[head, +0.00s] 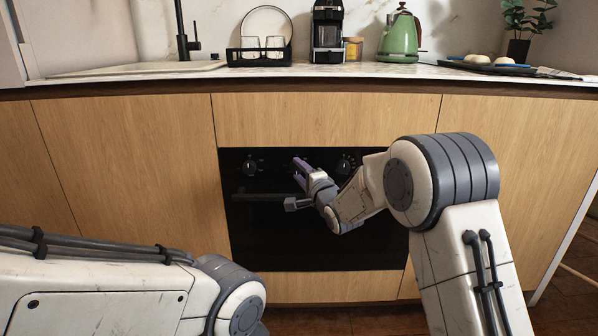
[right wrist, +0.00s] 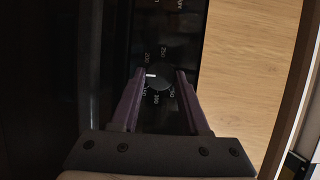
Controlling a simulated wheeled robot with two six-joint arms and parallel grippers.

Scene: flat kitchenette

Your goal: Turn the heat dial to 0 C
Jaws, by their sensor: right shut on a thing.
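The black oven (head: 310,240) is built into the wooden cabinets, with a row of dials along its top panel. My right gripper (head: 299,163), with purple fingers, reaches the middle of that panel. In the right wrist view, its two fingers (right wrist: 160,73) are shut on the round black heat dial (right wrist: 161,80), one on each side. Numbers ring the dial, and its white mark points to the left in the picture. In the head view the gripper hides this dial. My left arm shows at the lower left, but its gripper is out of view.
Other dials sit at the left (head: 250,166) and right (head: 345,164) of the panel. The oven handle (head: 262,197) runs just below my right gripper. The counter above holds a dish rack (head: 259,57), a coffee machine (head: 327,33) and a green kettle (head: 399,38).

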